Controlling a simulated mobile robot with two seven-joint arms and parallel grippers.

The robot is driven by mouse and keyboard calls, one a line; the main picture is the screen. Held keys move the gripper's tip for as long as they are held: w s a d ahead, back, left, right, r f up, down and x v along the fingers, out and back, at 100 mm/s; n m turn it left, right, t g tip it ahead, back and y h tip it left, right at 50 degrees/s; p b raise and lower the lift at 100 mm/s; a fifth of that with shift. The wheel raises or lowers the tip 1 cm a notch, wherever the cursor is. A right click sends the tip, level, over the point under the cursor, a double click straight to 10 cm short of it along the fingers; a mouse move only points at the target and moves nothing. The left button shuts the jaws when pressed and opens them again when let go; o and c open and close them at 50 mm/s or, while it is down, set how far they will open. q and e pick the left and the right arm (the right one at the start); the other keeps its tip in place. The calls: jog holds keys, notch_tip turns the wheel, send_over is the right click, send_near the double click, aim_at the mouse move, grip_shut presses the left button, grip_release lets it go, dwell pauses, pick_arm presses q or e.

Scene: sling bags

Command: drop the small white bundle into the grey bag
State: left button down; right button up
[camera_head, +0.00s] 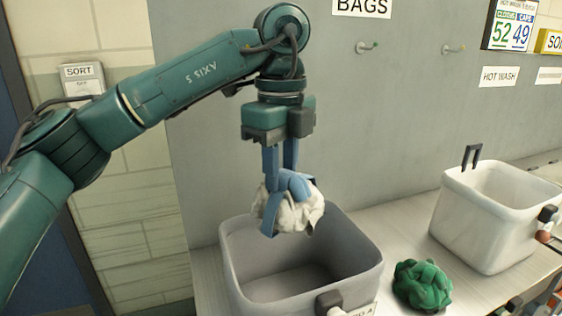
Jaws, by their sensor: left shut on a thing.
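My left gripper (285,200) points down with its blue fingers shut on a small white bundle (303,214). The bundle is crumpled, and the fingers hide part of it. The gripper holds it above the back part of an open grey bin (340,255), which is the only grey container in view. The bundle's lower edge overlaps the bin's back rim in the picture. The visible inside of the grey bin looks empty. My right gripper is not in view.
A green crumpled bundle (422,285) lies on the counter (400,235) right of the grey bin. A white bin (485,225) with a dark upright handle stands farther right. A grey wall panel (390,110) with hooks rises behind.

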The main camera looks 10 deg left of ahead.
pick_arm(q)
jog(key=shift+f, duration=0.15)
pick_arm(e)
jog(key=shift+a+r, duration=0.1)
pick_arm(q)
jog(key=c, duration=1)
grip_release()
jog(key=shift+c, duration=0.2)
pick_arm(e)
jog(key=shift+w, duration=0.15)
pick_arm(q)
notch_tip(320, 180, up, 13)
jog(key=p, duration=0.2)
jog(key=shift+p, duration=0.3)
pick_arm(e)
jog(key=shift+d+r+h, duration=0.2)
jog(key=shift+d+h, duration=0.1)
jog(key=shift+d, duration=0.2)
pick_arm(q)
jog(key=shift+s, duration=0.1)
